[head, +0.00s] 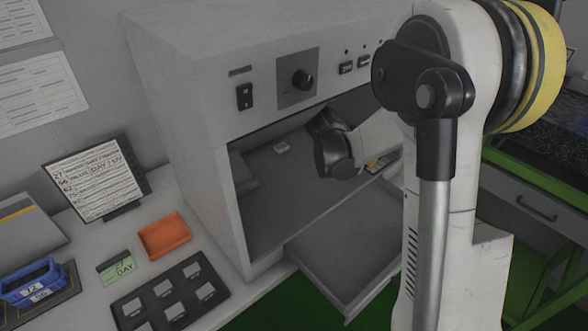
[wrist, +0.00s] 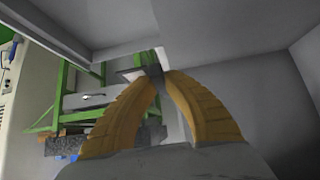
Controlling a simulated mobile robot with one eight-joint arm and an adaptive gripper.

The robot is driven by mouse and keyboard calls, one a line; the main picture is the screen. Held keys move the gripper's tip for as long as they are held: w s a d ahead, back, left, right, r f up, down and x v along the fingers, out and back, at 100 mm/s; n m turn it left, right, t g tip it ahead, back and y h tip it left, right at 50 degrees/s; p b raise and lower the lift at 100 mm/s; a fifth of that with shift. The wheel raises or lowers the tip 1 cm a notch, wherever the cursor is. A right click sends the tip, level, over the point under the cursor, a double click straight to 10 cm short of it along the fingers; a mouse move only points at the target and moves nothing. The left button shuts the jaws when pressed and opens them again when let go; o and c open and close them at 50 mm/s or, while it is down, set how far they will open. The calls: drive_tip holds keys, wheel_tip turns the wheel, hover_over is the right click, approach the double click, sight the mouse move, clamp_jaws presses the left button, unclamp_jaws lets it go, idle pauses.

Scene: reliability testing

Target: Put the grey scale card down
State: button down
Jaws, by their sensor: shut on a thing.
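My gripper (wrist: 157,77) shows in the wrist view with its two yellow fingers closed together at the tips. A small thin card with dark grey and whitish parts, the grey scale card (wrist: 151,69), is pinched between the tips. It is seen nearly edge-on, so its face cannot be read. In the head view my dark wrist reaches into the open chamber of the white cabinet (head: 185,75).
A flat tray-like door (head: 340,262) sticks out below the chamber. On the left counter are an orange tray (head: 164,236), a green card (head: 116,267), a black holder (head: 148,291) and a blue-handled item (head: 32,284). A green-framed bench (head: 535,180) stands right.

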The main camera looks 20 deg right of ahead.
drive_tip(key=b, duration=0.4)
hover_over(332, 180)
drive_tip(key=a, duration=0.2)
drive_tip(key=f, duration=0.6)
drive_tip(key=shift+s+f, duration=0.35)
drive_tip(key=shift+s, duration=0.05)
wheel_tip(332, 180, down, 4)
drive_tip(key=b, duration=0.3)
drive_tip(key=c, duration=1.5)
unclamp_jaws()
drive_tip(key=shift+f, duration=0.1)
